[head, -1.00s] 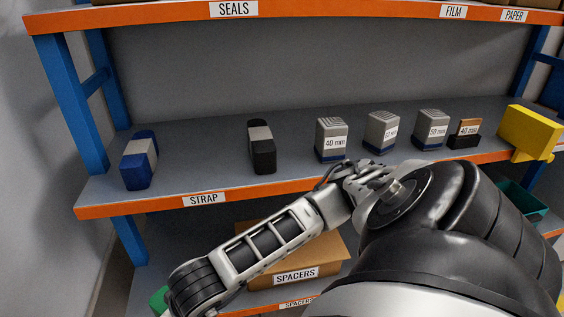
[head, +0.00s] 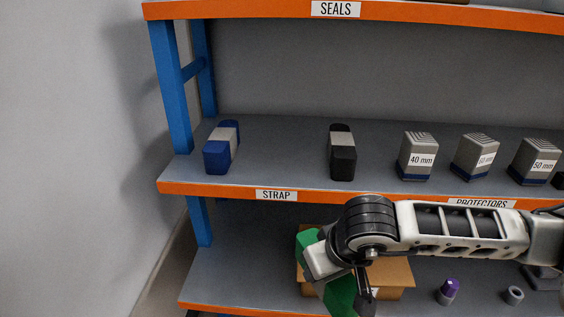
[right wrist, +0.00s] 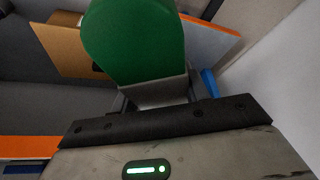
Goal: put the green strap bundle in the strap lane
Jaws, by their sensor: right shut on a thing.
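The green strap bundle (head: 341,293), with a pale grey part across its middle, is tilted in my right gripper (head: 335,268). It is in front of the shelf rack, below the front edge of the strap shelf. In the right wrist view the bundle's green end (right wrist: 135,42) sticks out past the gripper, which is shut on it; the fingertips are mostly hidden. The strap lane (head: 285,165) is the shelf stretch behind the STRAP label (head: 276,195). A blue bundle (head: 217,155) and a black bundle (head: 342,158) stand there with bare shelf between them. My left gripper is not in view.
Grey protector boxes (head: 417,157) stand right of the black bundle. A cardboard box (head: 393,275) is on the lower shelf behind my right arm, near a purple-topped item (head: 448,290) and a grey ring (head: 514,295). A blue upright (head: 170,90) bounds the rack at left.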

